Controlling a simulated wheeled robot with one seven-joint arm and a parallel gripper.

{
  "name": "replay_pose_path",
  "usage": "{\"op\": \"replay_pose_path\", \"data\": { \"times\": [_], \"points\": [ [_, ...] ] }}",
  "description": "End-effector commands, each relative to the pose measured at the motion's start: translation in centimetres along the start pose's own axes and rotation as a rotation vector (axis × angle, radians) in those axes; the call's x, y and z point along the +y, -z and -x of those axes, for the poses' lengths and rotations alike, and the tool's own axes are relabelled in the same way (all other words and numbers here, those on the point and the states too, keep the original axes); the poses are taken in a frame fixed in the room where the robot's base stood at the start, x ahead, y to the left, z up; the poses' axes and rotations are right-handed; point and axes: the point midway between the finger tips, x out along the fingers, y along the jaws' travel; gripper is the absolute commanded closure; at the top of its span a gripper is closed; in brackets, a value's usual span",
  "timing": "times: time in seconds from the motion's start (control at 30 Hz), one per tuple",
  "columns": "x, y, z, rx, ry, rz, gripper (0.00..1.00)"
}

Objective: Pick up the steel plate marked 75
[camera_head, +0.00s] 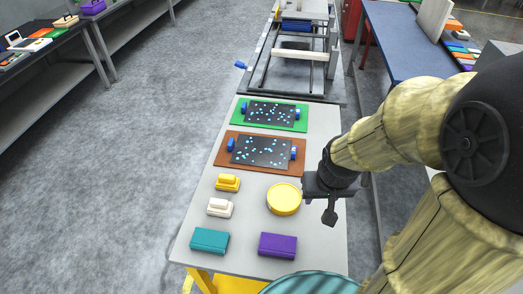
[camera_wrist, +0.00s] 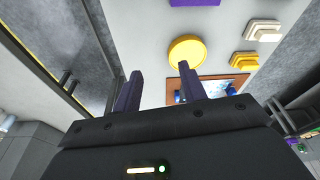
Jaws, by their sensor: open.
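Two dark plates with light-blue dots and blue end handles lie on the table in the head view. One plate (camera_head: 270,114) is on a green mat (camera_head: 236,122) at the back. The other plate (camera_head: 262,151) is on a brown-orange mat (camera_head: 222,158) in front of it. I cannot read a number on either plate, so I cannot tell which is marked 75. My gripper (camera_head: 330,214) is open and empty above the table's right edge, right of a yellow disc. Its two fingers also show apart in the wrist view (camera_wrist: 159,82).
On the white table (camera_head: 255,200) are the yellow disc (camera_head: 284,199), a yellow block (camera_head: 228,182), a white block (camera_head: 220,207), a teal block (camera_head: 209,240) and a purple block (camera_head: 278,245). A metal press frame (camera_head: 298,55) stands behind. Open floor (camera_head: 130,150) lies left.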

Motion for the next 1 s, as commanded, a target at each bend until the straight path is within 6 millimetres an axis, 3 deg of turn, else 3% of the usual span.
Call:
{"op": "replay_pose_path", "data": {
  "times": [0.17,0.5,0.6,0.8,1.0],
  "points": [
    [-0.2,3.9,-1.3,0.02,-0.002,-0.03,0.58],
    [-1.2,18.6,-6.4,0.106,-0.034,-0.136,0.58],
    [-1.7,22.0,-7.6,0.131,-0.047,-0.158,0.58],
    [-2.2,25.1,-8.5,0.158,-0.06,-0.18,0.58],
    [-2.2,25.2,-8.4,0.159,-0.06,-0.182,0.58]
  ]
}}
